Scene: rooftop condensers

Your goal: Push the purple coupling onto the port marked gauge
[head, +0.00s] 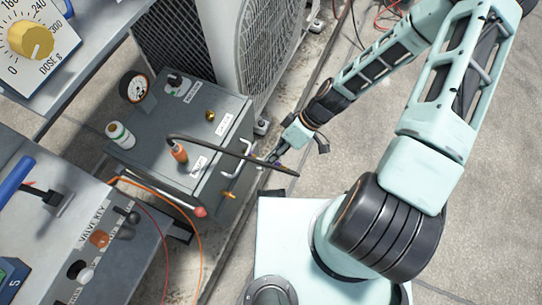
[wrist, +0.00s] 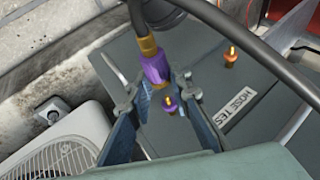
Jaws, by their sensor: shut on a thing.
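The purple coupling (wrist: 157,69) with a brass collar hangs at the end of a dark hose (wrist: 137,22). My gripper (wrist: 155,86) is shut on it, one finger on each side. In the head view my gripper (head: 280,154) is beside the right edge of the grey unit (head: 160,135). An orange-based brass port (wrist: 229,57) stands farther right. I cannot read a gauge label on either port.
A label reading "HOSE TES…" (wrist: 238,108) lies on the grey top.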

